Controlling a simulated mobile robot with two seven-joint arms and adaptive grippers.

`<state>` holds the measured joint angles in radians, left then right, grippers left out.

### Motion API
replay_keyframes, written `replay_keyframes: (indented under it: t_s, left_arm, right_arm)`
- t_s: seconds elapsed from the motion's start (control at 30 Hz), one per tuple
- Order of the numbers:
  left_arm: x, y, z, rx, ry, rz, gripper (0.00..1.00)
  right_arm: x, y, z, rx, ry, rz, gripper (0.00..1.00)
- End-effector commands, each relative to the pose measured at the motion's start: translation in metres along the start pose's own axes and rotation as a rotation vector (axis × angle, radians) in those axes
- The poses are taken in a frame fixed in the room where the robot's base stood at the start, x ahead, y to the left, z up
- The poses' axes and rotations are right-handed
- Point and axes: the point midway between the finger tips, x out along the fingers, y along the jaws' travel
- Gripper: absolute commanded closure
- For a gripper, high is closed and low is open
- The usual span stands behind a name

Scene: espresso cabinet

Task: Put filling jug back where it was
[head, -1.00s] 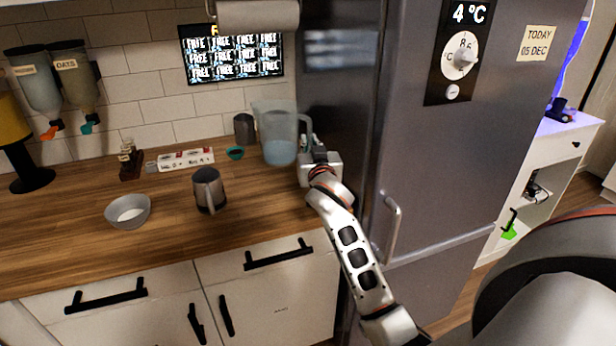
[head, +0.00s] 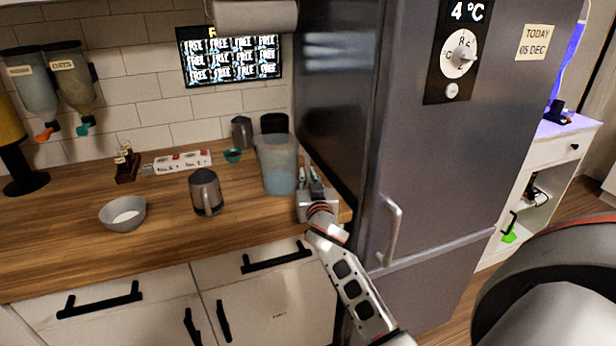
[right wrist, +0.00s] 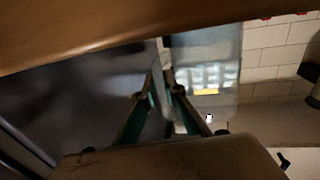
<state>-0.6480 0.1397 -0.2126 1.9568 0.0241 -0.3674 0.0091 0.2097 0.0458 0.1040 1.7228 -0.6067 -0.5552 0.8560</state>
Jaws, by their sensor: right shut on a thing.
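The filling jug (head: 279,168) is a tall clear jug with bluish liquid low inside, at the right end of the wooden counter beside the fridge. It looks upright. My right gripper (head: 309,180) is at its right side, shut on it, with the handle largely hidden by the fingers. In the right wrist view the two fingers (right wrist: 168,85) close together at the edge of the clear jug (right wrist: 206,60). I cannot tell whether the jug's base touches the counter. My left gripper is not in view.
A metal pitcher (head: 206,192) and a grey bowl (head: 122,213) stand left of the jug. Behind are a dark container (head: 274,123), a metal cup (head: 242,132) and a small teal bowl (head: 233,155). The fridge (head: 345,120) closes off the right. The counter front is clear.

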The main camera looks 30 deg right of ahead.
Motion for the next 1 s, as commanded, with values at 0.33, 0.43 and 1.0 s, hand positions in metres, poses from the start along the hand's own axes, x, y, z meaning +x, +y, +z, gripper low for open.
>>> replay_keyframes:
  t_s: [0.33, 0.43, 1.0]
  left_arm:
    - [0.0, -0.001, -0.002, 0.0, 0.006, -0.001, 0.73]
    - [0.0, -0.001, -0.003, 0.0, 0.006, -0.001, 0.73]
    - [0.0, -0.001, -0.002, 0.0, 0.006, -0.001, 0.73]
  right_arm:
    - [0.0, 0.0, 0.002, 0.0, 0.0, 0.0, 0.74]
    - [0.0, 0.0, 0.002, -0.001, 0.0, 0.0, 0.74]
    - [-0.063, 0.0, 0.001, 0.002, -0.002, 0.001, 0.74]
